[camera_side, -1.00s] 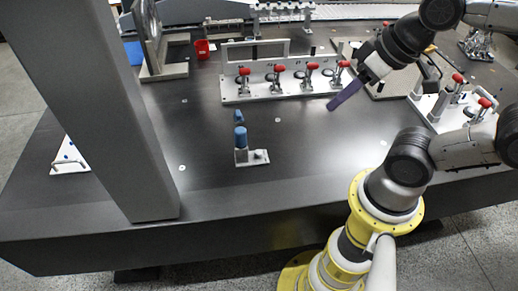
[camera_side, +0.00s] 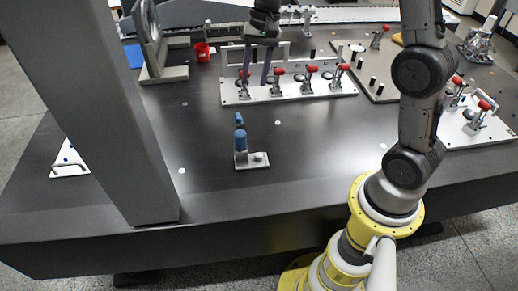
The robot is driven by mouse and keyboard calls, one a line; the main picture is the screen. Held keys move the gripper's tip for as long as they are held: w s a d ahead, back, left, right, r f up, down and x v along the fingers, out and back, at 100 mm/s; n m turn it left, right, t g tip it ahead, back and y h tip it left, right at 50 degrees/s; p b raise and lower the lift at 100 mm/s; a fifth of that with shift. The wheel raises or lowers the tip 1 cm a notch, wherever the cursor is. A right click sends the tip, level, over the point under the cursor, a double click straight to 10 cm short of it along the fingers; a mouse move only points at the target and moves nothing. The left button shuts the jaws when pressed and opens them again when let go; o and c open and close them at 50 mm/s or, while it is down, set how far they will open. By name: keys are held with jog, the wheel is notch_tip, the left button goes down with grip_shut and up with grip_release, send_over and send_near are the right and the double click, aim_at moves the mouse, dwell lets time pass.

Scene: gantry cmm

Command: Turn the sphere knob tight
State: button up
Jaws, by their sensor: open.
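A small fixture with a light base plate (camera_side: 243,164) stands alone on the dark table. It carries an upright blue cylinder (camera_side: 241,141) with a smaller blue piece above it. A small round grey knob (camera_side: 260,157) sits low on the right of the plate; I cannot tell for sure that it is the sphere knob. My gripper (camera_side: 257,80) is open and empty, with its two purple fingers pointing down. In the picture it overlaps the back row of clamps, behind and above the fixture, and is apart from the knob. Its exact height is unclear.
A white plate (camera_side: 290,93) with several red-handled clamps lies behind the fixture. More red-handled clamps stand on a plate at right (camera_side: 480,134). A grey column (camera_side: 110,90) rises at left. A red cup (camera_side: 202,51) stands at back. The table around the fixture is clear.

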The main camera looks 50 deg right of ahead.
jog(key=w+d+f+m+g+y, duration=0.1)
jog(key=w+d+f+m+g, duration=0.2)
jog(key=f, duration=0.7)
send_near(259, 154)
jog(key=shift+n, duration=0.4)
jog(key=x, duration=0.8)
jog(key=shift+a+f, duration=0.1)
jog(key=shift+f, duration=0.05)
grip_shut()
